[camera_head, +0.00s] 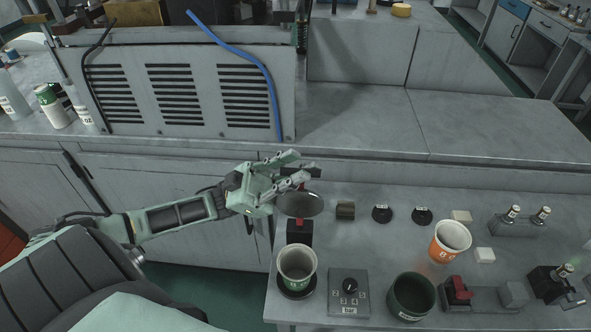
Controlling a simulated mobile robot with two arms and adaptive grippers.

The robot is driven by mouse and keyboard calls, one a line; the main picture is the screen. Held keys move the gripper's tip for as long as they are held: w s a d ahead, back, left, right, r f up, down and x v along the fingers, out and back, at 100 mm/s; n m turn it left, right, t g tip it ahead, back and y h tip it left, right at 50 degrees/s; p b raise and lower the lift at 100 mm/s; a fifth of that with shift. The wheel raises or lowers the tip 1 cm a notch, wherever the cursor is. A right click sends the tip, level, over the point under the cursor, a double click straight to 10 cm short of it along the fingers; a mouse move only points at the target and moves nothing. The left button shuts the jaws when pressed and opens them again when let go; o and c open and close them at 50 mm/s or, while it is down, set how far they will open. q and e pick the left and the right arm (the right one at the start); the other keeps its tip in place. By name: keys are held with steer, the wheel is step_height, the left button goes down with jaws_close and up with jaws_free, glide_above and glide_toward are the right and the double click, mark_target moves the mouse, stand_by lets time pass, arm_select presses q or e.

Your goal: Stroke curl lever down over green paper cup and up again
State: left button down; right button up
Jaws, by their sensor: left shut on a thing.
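The green paper cup (297,267), white inside with a green lower part, stands upright in a round black holder at the table's front left. Behind it is a black stand with a red part, and the curl lever's dark round head (299,204) is raised above it, apart from the cup. My left gripper (300,170) comes in from the left and is shut on the curl lever, just behind the round head. The fingers mostly hide the grip. My right gripper is not in view.
A control panel marked "bar" with a black knob (349,287) sits right of the cup. Beyond it are a dark green container (412,297), an orange cup (450,241) and a device with a red part (459,290).

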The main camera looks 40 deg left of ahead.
arm_select(q)
steer(key=shift+g, duration=0.3)
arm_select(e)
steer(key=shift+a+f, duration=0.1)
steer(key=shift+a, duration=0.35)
arm_select(q)
steer(key=shift+s+d+m, duration=0.1)
steer(key=shift+s+m, duration=0.05)
steer(key=shift+m, duration=0.15)
steer(key=s+d+f+m+g+y+b, duration=0.3)
steer(key=s+d+f+m+g+b, duration=0.2)
steer(key=s+m+g, duration=0.45)
steer(key=s+d+f+m+y+b, duration=0.1)
steer(key=f+m+y+b, duration=0.1)
steer(key=f+m, duration=0.3)
steer(key=s+d+f+m+g+y+b, duration=0.1)
steer(key=s+f+m+y+b, duration=0.1)
steer(key=f, duration=0.4)
steer(key=shift+s+d+f+m+y+b, duration=0.2)
steer(key=shift+d+m+y+b, duration=0.4)
steer(key=shift+m, duration=0.75)
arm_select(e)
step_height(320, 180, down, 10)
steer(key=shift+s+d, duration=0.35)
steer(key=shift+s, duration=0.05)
arm_select(q)
steer(key=shift+w+a, duration=0.1)
steer(key=shift+a, duration=0.1)
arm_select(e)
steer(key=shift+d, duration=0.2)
